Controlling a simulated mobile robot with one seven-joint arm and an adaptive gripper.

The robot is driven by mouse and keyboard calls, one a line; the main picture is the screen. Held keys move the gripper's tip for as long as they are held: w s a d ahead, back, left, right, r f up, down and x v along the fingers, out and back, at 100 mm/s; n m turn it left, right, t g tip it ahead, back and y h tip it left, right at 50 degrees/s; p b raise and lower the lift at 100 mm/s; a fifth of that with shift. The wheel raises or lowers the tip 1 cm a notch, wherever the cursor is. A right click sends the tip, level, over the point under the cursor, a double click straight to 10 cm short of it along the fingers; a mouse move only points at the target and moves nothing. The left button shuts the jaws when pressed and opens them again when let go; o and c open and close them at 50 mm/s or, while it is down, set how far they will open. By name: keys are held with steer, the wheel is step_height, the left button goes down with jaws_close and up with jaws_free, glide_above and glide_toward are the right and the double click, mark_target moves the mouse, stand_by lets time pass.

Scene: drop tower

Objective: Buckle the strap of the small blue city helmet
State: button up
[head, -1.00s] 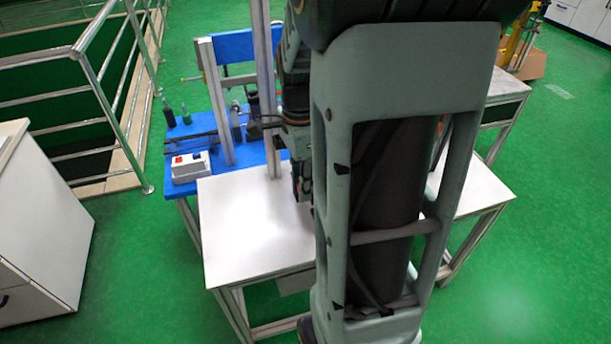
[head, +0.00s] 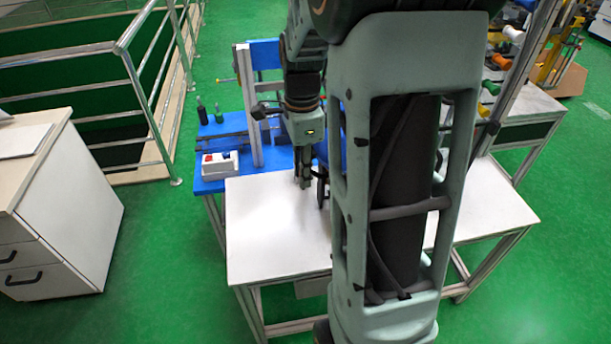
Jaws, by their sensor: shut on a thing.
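My gripper (head: 304,184) points down, low over the white tabletop (head: 262,228), left of my own large arm link. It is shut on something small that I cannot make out. A thin dark piece (head: 322,190) shows right beside the fingers, partly cut off by my arm link; I cannot tell what it is.
Behind stands a blue bench (head: 236,178) with metal uprights and a white control box with a red button (head: 219,164). A white drawer cabinet (head: 55,215) and railings (head: 150,85) are at left. Coloured knobs (head: 503,62) stand at upper right. The table's left part is clear.

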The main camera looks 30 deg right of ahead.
steer(key=shift+w+d+r+p, duration=0.95)
steer(key=shift+w+p, duration=0.25)
steer(key=shift+w, duration=0.15)
steer(key=shift+w+d+r+p, duration=0.95)
steer(key=shift+w+p, duration=0.2)
steer(key=shift+w, duration=0.15)
steer(key=shift+w+d+r+p, duration=0.85)
steer(key=shift+w+r+p, duration=0.15)
steer(key=shift+w+p, duration=0.3)
steer(key=shift+f+b, duration=0.45)
steer(key=shift+f, duration=0.2)
steer(key=shift+a+f+b, duration=0.1)
steer(key=shift+f+b, duration=0.55)
steer(key=shift+f, duration=0.4)
steer(key=shift+f, duration=0.25)
steer(key=o, duration=0.9)
steer(key=shift+c, duration=0.2)
steer(key=shift+w+r, duration=0.1)
steer(key=shift+r, duration=0.05)
